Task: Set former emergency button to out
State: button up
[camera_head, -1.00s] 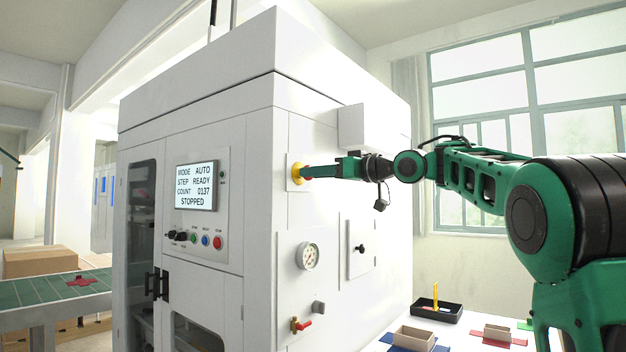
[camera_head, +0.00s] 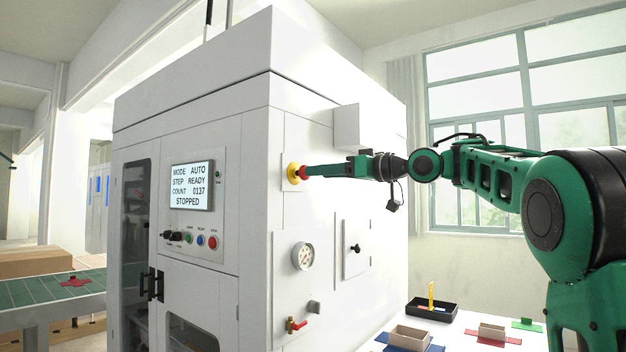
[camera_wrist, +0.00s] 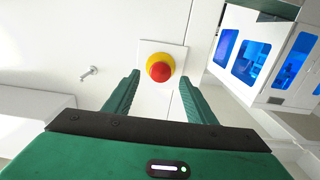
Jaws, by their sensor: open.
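The emergency button is a red mushroom head (camera_wrist: 160,72) on a yellow round base (camera_wrist: 157,59), fixed to a pale square plate on the side of the white former (camera_head: 340,215). In the head view the button (camera_head: 303,173) sits high on the right side wall, at the tips of my gripper (camera_head: 310,172). In the wrist view my gripper (camera_wrist: 158,92) is open, with its two green fingers apart and nothing between them. The button lies just beyond the fingertips, about midway between them. Whether the fingers touch it cannot be told.
The display (camera_head: 192,186) reads STOPPED. A pressure gauge (camera_head: 302,256), a red-handled valve (camera_head: 297,325) and a black knob (camera_head: 356,248) stand below the button. A white box (camera_head: 347,127) juts out above my gripper. Trays and cartons lie on a table at lower right.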

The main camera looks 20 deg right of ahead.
jog(key=v, duration=0.7)
jog(key=shift+f, duration=0.1)
jog(key=s+d+f+m+g+h, duration=0.2)
jog(key=s+d+f+m+h, duration=0.1)
jog(key=f, duration=0.7)
jog(key=s+d+f+m+g+h, duration=0.1)
jog(key=s+d+f+m+h, duration=0.25)
jog(key=f, duration=0.55)
jog(key=s+d+f+m+g+h, duration=0.2)
jog(key=d+f+h, duration=0.15)
jog(key=f, duration=0.65)
jog(key=s+f+m+g, duration=0.2)
jog(key=s+f+g, duration=0.3)
jog(key=s+f, duration=0.6)
jog(key=s+f+m+g, duration=0.3)
jog(key=s+f, duration=0.9)
jog(key=s, duration=0.8)
jog(key=shift+a+g, duration=0.2)
jog(key=shift+g, duration=0.7)
jog(key=shift+f, duration=0.15)
